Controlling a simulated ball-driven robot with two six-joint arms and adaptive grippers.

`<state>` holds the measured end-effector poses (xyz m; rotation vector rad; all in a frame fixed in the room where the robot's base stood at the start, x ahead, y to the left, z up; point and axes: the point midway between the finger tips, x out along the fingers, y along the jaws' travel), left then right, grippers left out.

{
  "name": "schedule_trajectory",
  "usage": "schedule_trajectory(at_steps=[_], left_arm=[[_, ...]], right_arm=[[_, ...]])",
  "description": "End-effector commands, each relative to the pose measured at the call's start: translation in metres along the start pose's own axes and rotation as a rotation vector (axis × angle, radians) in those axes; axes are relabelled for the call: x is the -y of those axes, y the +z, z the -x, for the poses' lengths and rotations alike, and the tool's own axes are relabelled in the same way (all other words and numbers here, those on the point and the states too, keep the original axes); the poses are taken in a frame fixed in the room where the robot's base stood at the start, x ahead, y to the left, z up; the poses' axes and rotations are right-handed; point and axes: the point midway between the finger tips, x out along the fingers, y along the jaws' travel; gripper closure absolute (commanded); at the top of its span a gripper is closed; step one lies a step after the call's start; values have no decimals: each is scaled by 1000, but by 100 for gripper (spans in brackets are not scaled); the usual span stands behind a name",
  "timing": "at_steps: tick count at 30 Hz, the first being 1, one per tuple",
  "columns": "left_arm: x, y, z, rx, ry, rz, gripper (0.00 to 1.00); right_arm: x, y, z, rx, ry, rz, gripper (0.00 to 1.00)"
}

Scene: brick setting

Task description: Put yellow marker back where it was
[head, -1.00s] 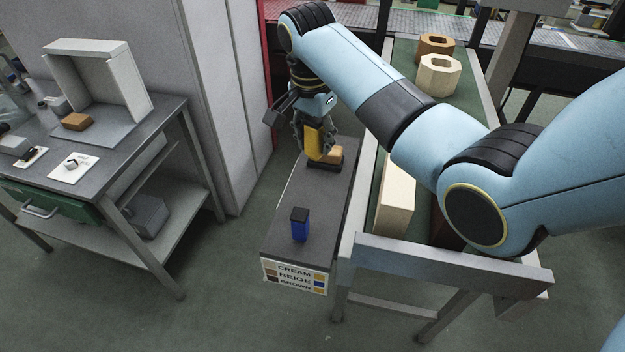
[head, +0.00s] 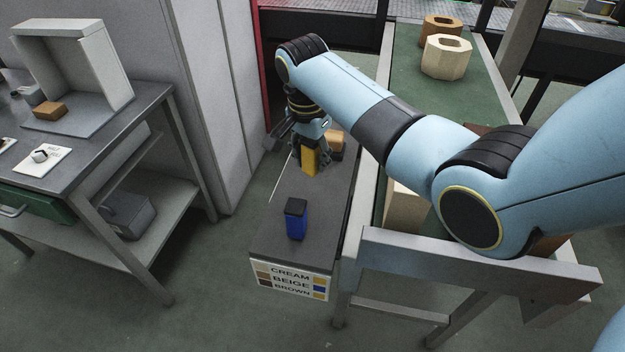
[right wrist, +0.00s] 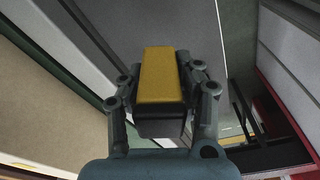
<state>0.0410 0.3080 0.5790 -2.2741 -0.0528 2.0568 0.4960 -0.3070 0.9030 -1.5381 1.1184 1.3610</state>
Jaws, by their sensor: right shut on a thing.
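The yellow marker (head: 309,158) is a small upright block, held in my right gripper (head: 311,163) over the far half of the narrow dark stand (head: 327,205). In the right wrist view the yellow marker (right wrist: 161,75) sits between the two fingers, with a dark end towards the palm. I cannot tell whether its lower end touches the stand. A blue marker (head: 296,220) with a dark top stands upright near the front end. A front label (head: 291,281) reads cream, beige, brown, with colour squares. My left gripper is out of view.
A tan-brown block (head: 336,143) is just behind and right of my right gripper. A green-topped conveyor (head: 400,80) with octagonal ring pieces (head: 446,57) runs along the right. A grey workbench (head: 100,140) and tall cabinet stand left. The stand between the markers is bare.

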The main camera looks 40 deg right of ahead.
Motion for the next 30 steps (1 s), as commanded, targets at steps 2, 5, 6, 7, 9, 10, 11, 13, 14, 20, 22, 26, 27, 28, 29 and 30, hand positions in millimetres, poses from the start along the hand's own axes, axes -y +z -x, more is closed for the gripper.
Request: schedule_trajectory(at_steps=[2, 5, 6, 7, 9, 10, 11, 13, 14, 20, 22, 26, 27, 28, 29, 30], left_arm=[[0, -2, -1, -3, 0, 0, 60], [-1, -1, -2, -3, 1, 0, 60], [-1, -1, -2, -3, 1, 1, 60], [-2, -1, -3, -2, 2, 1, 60], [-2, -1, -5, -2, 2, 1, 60], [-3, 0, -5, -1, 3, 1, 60], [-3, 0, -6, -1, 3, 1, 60], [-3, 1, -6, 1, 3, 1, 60], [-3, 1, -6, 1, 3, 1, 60], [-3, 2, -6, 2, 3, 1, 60], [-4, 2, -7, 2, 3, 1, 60], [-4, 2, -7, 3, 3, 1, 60], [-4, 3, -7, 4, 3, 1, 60], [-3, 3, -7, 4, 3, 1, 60], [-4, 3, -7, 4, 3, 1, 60], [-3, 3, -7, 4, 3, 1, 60]], right_arm=[[0, 1, -9, 0, 0, 0, 88], [0, 3, -19, 1, 0, 0, 88], [0, 4, -26, 1, 2, 0, 88], [0, 4, -31, 1, 1, 0, 88], [0, 6, -42, 1, 1, 0, 88], [0, 6, -46, 1, 0, 0, 88], [0, 6, -49, 1, 0, 0, 88], [1, 7, -53, 0, -2, 0, 88], [1, 7, -53, 0, -2, 0, 88], [0, 7, -53, 0, -2, 0, 88], [0, 7, -55, 0, -1, 0, 88], [0, 7, -56, 0, -1, 0, 58], [0, 7, -56, 0, -1, 0, 53], [0, 7, -56, 0, -1, 0, 49], [0, 7, -56, 0, -1, 0, 45], [0, 7, -56, 0, -1, 0, 44]])
